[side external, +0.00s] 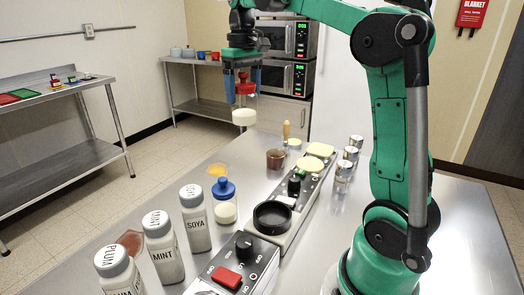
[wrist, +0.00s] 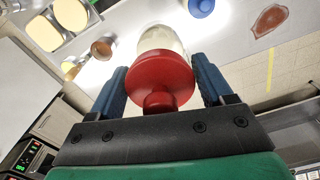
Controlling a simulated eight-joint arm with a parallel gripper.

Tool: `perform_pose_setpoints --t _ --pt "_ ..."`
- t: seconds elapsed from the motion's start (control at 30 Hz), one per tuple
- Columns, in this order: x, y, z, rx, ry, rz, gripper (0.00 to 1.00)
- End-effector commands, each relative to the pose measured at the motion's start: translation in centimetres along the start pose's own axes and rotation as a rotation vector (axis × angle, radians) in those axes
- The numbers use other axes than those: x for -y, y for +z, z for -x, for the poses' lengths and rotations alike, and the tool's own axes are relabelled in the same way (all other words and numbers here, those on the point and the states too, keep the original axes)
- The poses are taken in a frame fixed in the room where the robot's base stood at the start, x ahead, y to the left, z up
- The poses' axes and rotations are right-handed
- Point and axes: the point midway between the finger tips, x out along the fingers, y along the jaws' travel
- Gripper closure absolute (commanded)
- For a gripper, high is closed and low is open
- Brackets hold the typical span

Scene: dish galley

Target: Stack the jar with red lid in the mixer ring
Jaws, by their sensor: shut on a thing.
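The jar with red lid (side external: 244,115) hangs upright in the air above the far part of the table. My gripper (side external: 244,90) is shut on its red lid, with a blue finger on each side. In the wrist view the red lid (wrist: 160,75) sits between the fingers of my gripper (wrist: 160,80), and the pale jar body shows beyond it. The mixer ring, a black ring (side external: 272,217), is on a grey machine on the table, nearer the camera than the jar and lower. Its opening looks empty. It cannot be made out in the wrist view.
A blue-lidded jar (side external: 225,202) stands left of the ring. Several labelled shaker bottles (side external: 195,218) stand in the left front. A control box with a red switch (side external: 226,278) is in front of the ring. Pale yellow pads (side external: 312,188), a brown cup (side external: 275,159) and metal cans (side external: 344,172) are behind.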

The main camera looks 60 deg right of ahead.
Motion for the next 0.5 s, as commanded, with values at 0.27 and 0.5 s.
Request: perform_pose_setpoints --t 0.27,0.5 --pt "2.8 6.1 3.4 0.0 0.0 0.002 1.0" --pt "4.5 11.3 4.7 -0.001 0.001 0.001 1.0"
